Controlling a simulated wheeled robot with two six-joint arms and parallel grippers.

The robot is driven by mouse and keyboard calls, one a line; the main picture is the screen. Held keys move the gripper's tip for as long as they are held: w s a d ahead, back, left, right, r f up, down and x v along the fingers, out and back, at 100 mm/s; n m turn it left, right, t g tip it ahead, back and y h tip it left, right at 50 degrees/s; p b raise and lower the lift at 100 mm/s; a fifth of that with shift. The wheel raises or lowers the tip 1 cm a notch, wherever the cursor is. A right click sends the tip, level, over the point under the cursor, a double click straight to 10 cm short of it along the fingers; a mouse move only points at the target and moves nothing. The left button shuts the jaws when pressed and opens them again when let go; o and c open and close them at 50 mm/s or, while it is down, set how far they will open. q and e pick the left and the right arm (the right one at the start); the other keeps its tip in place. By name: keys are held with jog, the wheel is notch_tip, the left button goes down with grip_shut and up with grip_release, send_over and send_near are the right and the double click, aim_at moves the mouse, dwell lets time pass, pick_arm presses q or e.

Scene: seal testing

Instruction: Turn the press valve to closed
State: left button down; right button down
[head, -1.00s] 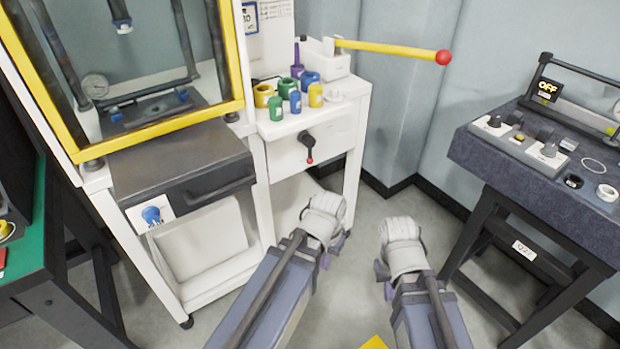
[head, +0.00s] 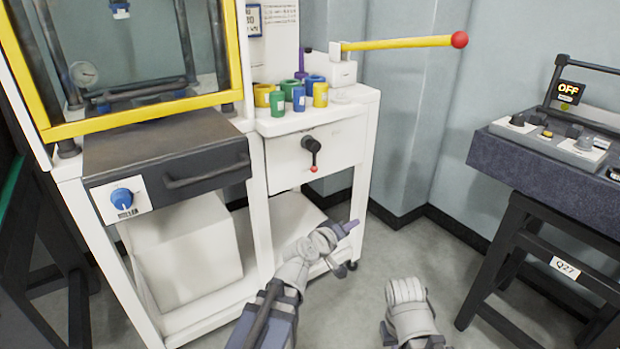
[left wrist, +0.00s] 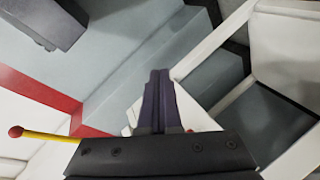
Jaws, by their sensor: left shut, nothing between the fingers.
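The valve I take as the press valve (head: 312,146) is a black hub and short lever with a red tip, on the white front panel below the coloured cups. Its lever points down. My left gripper (head: 352,226) is shut and empty, low and to the right of the valve, apart from it, with its fingers pointing right. In the left wrist view its dark fingers (left wrist: 158,88) are together, and the valve is not clearly seen there. My right arm's end shows at the bottom of the head view; its fingers are hidden.
A yellow bar with a red ball (head: 405,43) juts right above the cabinet. Coloured cups (head: 297,98) stand on its top. A dark bench (head: 500,165) stands at right. Floor between is clear.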

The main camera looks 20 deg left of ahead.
pick_arm(q)
jog(key=w+a+r+n+t+y, duration=0.1)
jog(key=a+r+n+t+y, duration=0.2)
jog(key=a+r+n+y, duration=0.3)
jog(key=a+n+y, duration=0.4)
jog(key=a+n, duration=0.4)
jog(key=a, duration=0.1)
jog(key=shift+n+t, duration=0.3)
jog(key=shift+w+r, duration=0.1)
jog(key=shift+w, duration=0.05)
